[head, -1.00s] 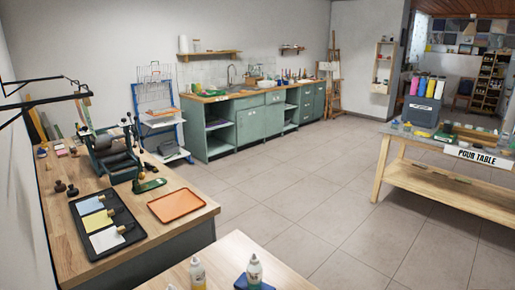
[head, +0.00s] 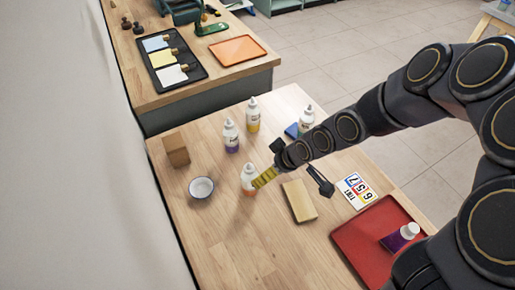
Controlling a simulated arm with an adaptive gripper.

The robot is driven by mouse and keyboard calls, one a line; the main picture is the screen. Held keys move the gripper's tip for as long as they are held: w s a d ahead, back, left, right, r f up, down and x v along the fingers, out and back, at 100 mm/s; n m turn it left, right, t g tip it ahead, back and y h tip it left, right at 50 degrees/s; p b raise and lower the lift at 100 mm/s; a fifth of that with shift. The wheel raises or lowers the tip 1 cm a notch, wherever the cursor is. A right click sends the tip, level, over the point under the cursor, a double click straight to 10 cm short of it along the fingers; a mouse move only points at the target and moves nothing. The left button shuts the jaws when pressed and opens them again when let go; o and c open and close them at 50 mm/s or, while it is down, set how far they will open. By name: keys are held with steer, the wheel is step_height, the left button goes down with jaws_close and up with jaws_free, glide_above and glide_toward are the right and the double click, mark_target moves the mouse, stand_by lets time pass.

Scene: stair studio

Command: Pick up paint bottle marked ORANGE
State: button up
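A white paint bottle with an orange lower part (head: 247,186) stands upright on the wooden table (head: 260,245) in the head view. Its label is too small to read. My gripper (head: 298,165) is just right of it, its two dark fingers spread wide, so it looks open. I see nothing held between them. A yellow ribbed piece (head: 265,177) overlaps the bottle's right edge in the picture; I cannot tell whether it touches the bottle or belongs to my gripper.
Bottles with purple (head: 232,137) and yellow (head: 253,115) contents stand behind. Another bottle (head: 306,118) stands by a blue item (head: 292,130). A white bowl (head: 201,188), wooden block (head: 176,150), tan block (head: 299,201), number card (head: 355,190) and red tray (head: 362,238) are nearby. The table's front is clear.

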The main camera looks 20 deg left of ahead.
mark_target(246, 171)
steer(key=a+f, duration=0.1)
steer(key=a+f+n+y, duration=0.1)
steer(key=a, duration=0.1)
steer(key=shift+w+a, duration=0.1)
steer(key=shift+a, duration=0.1)
steer(key=shift+x, duration=3.65)
steer(key=shift+w+a+r, duration=0.1)
steer(key=shift+w+a, duration=0.05)
steer(key=c, duration=1.3)
